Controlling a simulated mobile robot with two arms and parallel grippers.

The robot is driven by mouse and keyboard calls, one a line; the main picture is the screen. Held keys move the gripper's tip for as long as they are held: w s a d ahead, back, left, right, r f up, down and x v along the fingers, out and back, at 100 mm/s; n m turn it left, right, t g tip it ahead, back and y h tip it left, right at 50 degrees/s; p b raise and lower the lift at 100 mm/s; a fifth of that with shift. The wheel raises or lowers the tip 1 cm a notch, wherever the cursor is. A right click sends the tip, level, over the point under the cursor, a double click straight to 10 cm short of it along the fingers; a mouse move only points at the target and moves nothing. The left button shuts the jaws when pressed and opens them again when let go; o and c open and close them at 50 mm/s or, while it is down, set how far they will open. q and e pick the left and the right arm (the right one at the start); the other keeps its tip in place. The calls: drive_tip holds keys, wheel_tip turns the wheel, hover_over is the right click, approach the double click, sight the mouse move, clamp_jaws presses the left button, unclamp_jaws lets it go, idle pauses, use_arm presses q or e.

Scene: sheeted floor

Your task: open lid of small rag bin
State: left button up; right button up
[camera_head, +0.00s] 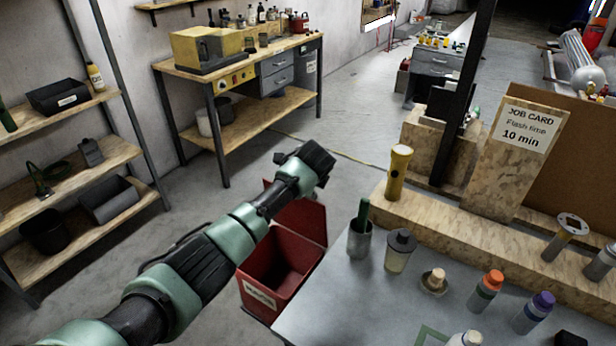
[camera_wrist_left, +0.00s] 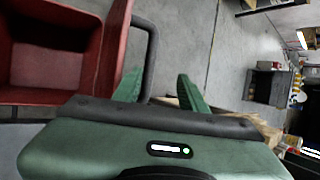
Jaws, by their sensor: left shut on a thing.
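The small red rag bin (camera_head: 285,292) stands on the floor beside the grey table, with a white label on its front. Its inside shows in both views. Its red lid (camera_head: 305,222) is raised, standing up along the far side of the bin. In the left wrist view the bin (camera_wrist_left: 60,95) is at the left, and the lid (camera_wrist_left: 112,45) rises beside it with a dark bar handle (camera_wrist_left: 152,45). My left gripper (camera_head: 318,160) is above the lid; its green fingers (camera_wrist_left: 160,88) are shut on the handle. My arm hides part of the lid in the head view.
The grey table (camera_head: 345,300) right of the bin holds a cup, bottles and a wooden ledge with a yellow flashlight (camera_head: 398,172). A wooden shelf (camera_head: 80,215) stands at the left and a workbench (camera_head: 240,125) behind. The floor between is mostly clear.

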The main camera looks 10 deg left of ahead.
use_arm(q)
drive_tip(key=v, duration=0.4)
drive_tip(key=shift+a+r, duration=0.25)
drive_tip(key=shift+r, duration=0.1)
drive_tip(key=shift+a, duration=0.1)
